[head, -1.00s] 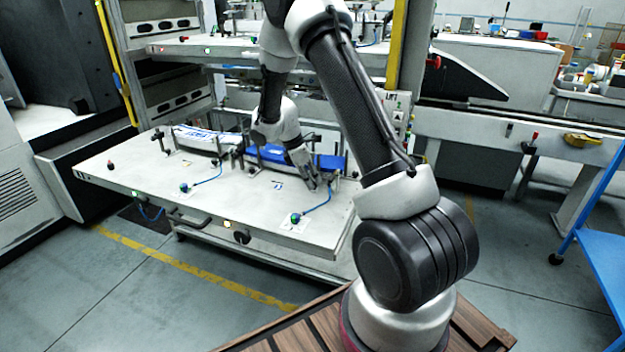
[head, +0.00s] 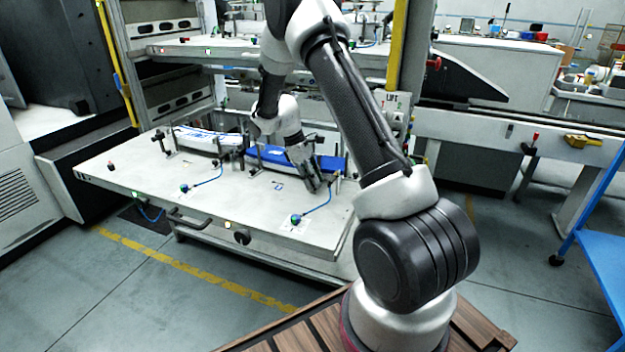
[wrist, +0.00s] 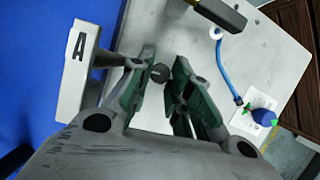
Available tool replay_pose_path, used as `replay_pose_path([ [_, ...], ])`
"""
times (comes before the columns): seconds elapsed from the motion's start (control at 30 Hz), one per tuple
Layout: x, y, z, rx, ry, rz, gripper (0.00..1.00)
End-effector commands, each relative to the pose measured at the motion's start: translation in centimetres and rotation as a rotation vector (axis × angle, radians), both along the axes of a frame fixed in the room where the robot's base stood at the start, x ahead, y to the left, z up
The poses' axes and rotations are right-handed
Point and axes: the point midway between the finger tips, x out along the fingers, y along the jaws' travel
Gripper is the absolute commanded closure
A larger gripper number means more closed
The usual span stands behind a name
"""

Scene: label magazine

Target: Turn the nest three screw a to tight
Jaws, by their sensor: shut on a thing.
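In the wrist view a small dark round screw head (wrist: 160,73) sits between the two green-padded fingers of my gripper (wrist: 164,64). My gripper is shut on it. A pale block marked "A" (wrist: 78,62) is just left of the fingers. In the head view my gripper (head: 314,184) points down at the front edge of the blue stack (head: 270,154) in the right-hand nest of the white table (head: 130,185). The screw is hidden by the fingers there.
A blue hose (head: 327,203) runs to a green-and-blue fitting (head: 296,218) in front of my gripper. Thin posts stand around the nests. A white-and-blue stack (head: 205,140) lies to the left. The table's front middle is mostly clear.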

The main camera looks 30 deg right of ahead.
Motion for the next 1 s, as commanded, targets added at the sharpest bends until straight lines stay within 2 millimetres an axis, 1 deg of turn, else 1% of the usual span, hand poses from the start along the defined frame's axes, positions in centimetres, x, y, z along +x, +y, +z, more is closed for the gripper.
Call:
replay_pose_path([
  [0.17, -0.18, -0.07, -0.03, -0.001, 0.005, -0.001, 1.0],
  [0.2, -0.18, -0.07, -0.03, -0.001, 0.005, -0.001, 0.79],
  [0.27, -0.19, -0.07, -0.02, -0.001, 0.005, -0.001, 0.68],
  [0.3, -0.18, -0.07, -0.03, -0.001, 0.005, -0.001, 0.6],
  [0.33, -0.15, -0.06, -0.02, 0.0, 0.004, 0.0, 0.58],
  [0.77, -0.03, -0.01, 0.01, 0.0, 0.0, 0.014, 0.58],
  [0.87, -0.12, 0.06, 0.06, -0.001, 0.001, 0.09, 0.58],
  [0.97, -0.34, 0.15, 0.06, 0.0, 0.001, 0.251, 0.58],
  [1.0, -0.42, 0.16, 0.09, 0.0, 0.001, 0.334, 0.58],
])
